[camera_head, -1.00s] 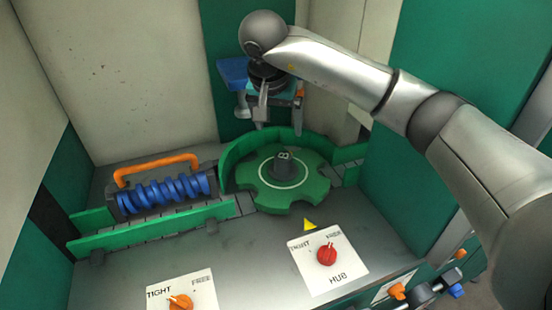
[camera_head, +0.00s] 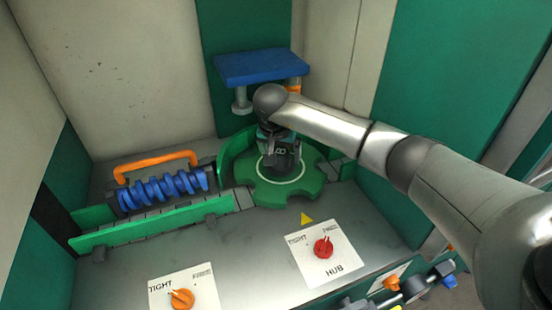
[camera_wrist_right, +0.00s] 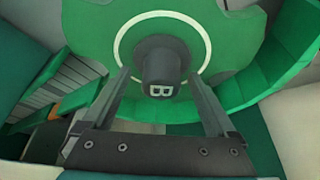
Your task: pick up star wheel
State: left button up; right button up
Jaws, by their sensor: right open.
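The green star wheel (camera_head: 312,184) lies flat on the grey deck, with notches around its rim and a white ring. Its dark grey hub knob is mostly hidden by my right gripper (camera_head: 283,160) in the head view. In the right wrist view the hub knob (camera_wrist_right: 164,62), marked with a letter B, rises from the wheel (camera_wrist_right: 95,25). My right gripper (camera_wrist_right: 158,80) is open, with one finger on each side of the hub knob. I cannot tell whether the fingers touch it. My left gripper is not in view.
A curved green guide (camera_head: 228,152) wraps behind the wheel. A blue screw (camera_head: 165,188) with an orange handle (camera_head: 155,164) lies left. A red HUB knob (camera_head: 323,248) and orange knob (camera_head: 181,298) sit in front. A blue shelf (camera_head: 262,66) stands behind.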

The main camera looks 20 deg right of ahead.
jog(key=shift+w+d+f, duration=0.15)
jog(key=shift+f, duration=0.35)
grip_shut()
jog(key=shift+r, duration=0.15)
dwell(0.5)
